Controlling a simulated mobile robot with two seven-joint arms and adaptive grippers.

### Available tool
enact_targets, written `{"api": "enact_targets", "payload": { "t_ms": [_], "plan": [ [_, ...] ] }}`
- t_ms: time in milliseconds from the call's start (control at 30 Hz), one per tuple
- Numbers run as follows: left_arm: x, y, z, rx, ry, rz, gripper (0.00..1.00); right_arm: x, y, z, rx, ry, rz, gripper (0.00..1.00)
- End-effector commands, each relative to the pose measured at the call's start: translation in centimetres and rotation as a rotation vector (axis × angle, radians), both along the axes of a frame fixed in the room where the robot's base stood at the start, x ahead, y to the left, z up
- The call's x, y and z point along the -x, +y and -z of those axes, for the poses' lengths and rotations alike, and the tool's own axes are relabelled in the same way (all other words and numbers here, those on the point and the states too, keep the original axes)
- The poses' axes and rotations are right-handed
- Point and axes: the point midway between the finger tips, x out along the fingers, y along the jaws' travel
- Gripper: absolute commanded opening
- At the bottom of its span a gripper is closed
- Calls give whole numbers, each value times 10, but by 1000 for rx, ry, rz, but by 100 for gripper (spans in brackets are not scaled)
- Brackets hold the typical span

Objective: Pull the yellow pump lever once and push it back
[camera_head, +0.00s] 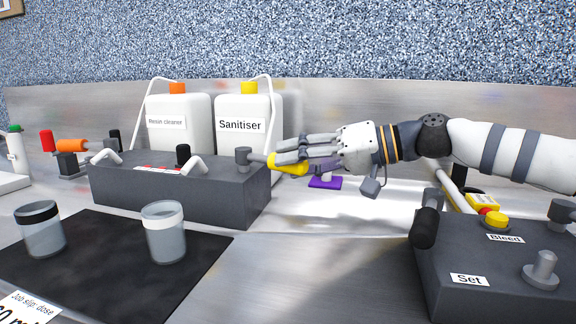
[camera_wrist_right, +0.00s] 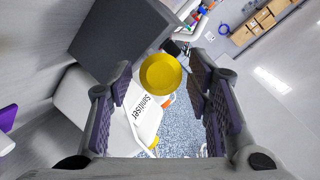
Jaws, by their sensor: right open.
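The yellow pump lever's knob (camera_head: 288,168) sticks out from a grey post (camera_head: 243,154) at the right end of the dark grey block (camera_head: 215,193). My right gripper (camera_head: 288,154) reaches in from the right, with its fingers around the knob and partly covering it. In the right wrist view the yellow knob (camera_wrist_right: 161,74) shows as a round disc between the two fingertips (camera_wrist_right: 161,82), with a gap on each side. The right gripper is open. My left gripper is not in view.
The Sanitiser jug (camera_head: 262,126) and Resin cleaner jug (camera_head: 188,136) stand behind the block. A Set and Bleed block (camera_head: 470,268) is at right. A purple piece (camera_head: 324,183) lies below my wrist.

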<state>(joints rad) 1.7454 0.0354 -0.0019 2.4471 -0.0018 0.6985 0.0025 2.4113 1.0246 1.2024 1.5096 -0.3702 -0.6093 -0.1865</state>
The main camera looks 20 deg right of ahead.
Motion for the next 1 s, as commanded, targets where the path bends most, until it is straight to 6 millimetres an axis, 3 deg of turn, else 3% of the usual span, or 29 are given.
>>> {"api": "enact_targets", "payload": {
  "t_ms": [133, 400, 600, 1000],
  "plan": [
    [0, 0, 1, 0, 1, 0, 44, -8, 12, 4, 1, -1, 0, 46],
    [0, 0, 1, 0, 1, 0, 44, -9, 13, 3, 0, -1, 0, 46],
    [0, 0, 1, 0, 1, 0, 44, -9, 13, 3, 0, -1, 0, 0],
    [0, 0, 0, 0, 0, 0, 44, -17, 16, 3, 1, -1, 19, 0]
  ]
}}
